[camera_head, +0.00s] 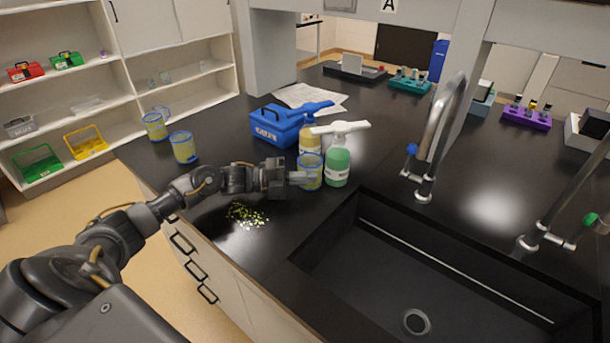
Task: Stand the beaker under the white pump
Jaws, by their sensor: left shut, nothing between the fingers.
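A green bottle (337,166) with a white pump (341,128) stands near the back left corner of the sink. My right gripper is out of view.
A yellow bottle (310,135) with a blue pump stands behind the beaker, next to a blue toolbox (275,125). Two similar beakers (183,147) (155,125) stand at the left counter edge. Yellowish crumbs (246,215) lie in front of my gripper. The sink (415,265) opens at right.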

